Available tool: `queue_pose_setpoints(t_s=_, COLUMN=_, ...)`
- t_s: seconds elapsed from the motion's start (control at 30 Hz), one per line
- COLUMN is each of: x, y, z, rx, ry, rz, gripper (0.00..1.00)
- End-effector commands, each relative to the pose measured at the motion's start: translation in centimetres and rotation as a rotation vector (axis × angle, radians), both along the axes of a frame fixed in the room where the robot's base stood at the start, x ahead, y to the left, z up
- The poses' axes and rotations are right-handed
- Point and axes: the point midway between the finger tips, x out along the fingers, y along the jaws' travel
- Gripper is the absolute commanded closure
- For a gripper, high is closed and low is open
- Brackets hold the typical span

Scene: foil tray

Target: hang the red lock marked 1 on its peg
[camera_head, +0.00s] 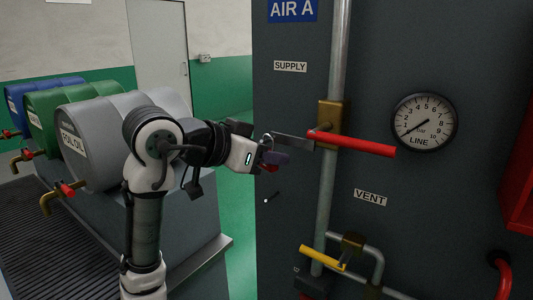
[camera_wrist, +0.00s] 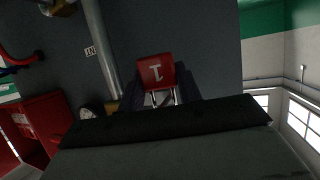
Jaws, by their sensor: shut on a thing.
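The red lock marked 1 (camera_wrist: 155,72) is in my gripper (camera_wrist: 160,97) in the wrist view. Its numbered face shows, and its silver shackle legs run down between the two dark fingers. In the head view my gripper (camera_head: 274,156) is in front of the dark panel, left of the supply valve, and only a small red part of the lock (camera_head: 270,168) shows beneath the fingers. A short dark peg with a pale tip (camera_head: 270,198) sticks out of the panel below the gripper. The lock is apart from this peg.
A grey flat bar (camera_head: 291,142) from the supply valve reaches close to my gripper. The valve's red handle (camera_head: 354,144) points right. A vertical pipe (camera_head: 328,205), a yellow handle (camera_head: 322,257) and a gauge (camera_head: 424,122) are on the panel. Drums (camera_head: 95,148) stand at left.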

Motion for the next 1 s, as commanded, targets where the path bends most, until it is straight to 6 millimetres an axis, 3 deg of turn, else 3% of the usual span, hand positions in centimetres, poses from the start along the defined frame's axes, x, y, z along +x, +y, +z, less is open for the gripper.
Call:
queue_pose_setpoints(t_s=0.23, x=0.0, y=0.0, z=0.0, rx=0.000, ry=0.000, rz=0.000, gripper=0.89)
queue_pose_setpoints(t_s=0.27, x=0.0, y=0.0, z=0.0, rx=0.000, ry=0.000, rz=0.000, gripper=0.63)
queue_pose_setpoints(t_s=0.43, x=0.0, y=0.0, z=0.0, rx=0.000, ry=0.000, rz=0.000, gripper=0.41)
queue_pose_setpoints(t_s=0.77, x=-0.1, y=0.2, z=0.1, rx=0.000, ry=0.000, rz=0.001, gripper=0.40)
queue_pose_setpoints(t_s=1.0, x=-2.2, y=2.9, z=1.3, rx=-0.001, ry=-0.002, rz=0.004, gripper=0.40)
